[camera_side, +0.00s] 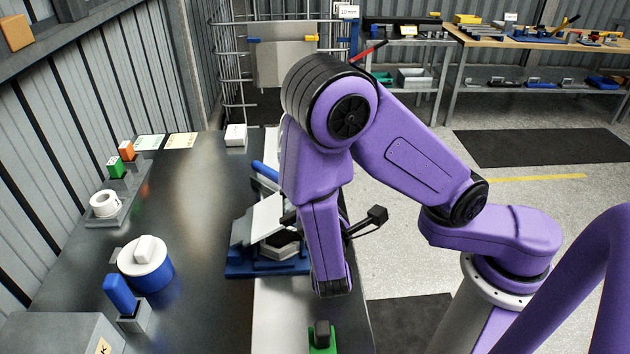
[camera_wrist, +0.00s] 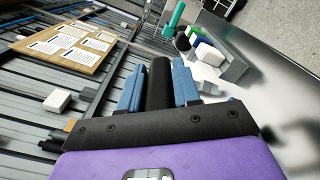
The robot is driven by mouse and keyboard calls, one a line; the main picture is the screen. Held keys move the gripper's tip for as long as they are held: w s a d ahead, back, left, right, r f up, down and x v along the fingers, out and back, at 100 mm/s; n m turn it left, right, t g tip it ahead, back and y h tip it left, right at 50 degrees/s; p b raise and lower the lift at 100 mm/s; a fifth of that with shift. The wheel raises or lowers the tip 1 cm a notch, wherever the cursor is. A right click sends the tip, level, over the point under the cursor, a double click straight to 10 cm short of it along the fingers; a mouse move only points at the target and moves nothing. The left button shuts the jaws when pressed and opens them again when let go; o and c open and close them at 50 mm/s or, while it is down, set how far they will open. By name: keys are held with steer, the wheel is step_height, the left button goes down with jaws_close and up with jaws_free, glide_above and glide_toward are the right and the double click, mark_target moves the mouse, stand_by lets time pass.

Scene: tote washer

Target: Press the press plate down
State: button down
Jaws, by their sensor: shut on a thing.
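A pale, tilted plate (camera_side: 267,216), which looks like the press plate, stands slanted over a blue base (camera_side: 240,268) on the bench, in the side view. My arm hides the right side of this fixture. In the wrist view my gripper (camera_wrist: 158,72) has its two blue fingers closed on a black round bar (camera_wrist: 159,88). The bar lies between the fingers and points the same way as they do. In the side view my fingertips are hidden, so I cannot tell where the bar is relative to the plate.
A blue pot with a white lid (camera_side: 146,264), a blue block in a grey holder (camera_side: 120,294) and a white roll (camera_side: 104,204) stand on the left. A green item with a black knob (camera_side: 321,336) is at the front. The bench middle is clear.

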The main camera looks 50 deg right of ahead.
steer(key=shift+a+f, duration=0.15)
steer(key=c, duration=0.9)
jaws_free()
steer(key=v, duration=1.7)
steer(key=shift+s+a, duration=0.1)
steer(key=shift+s, duration=0.1)
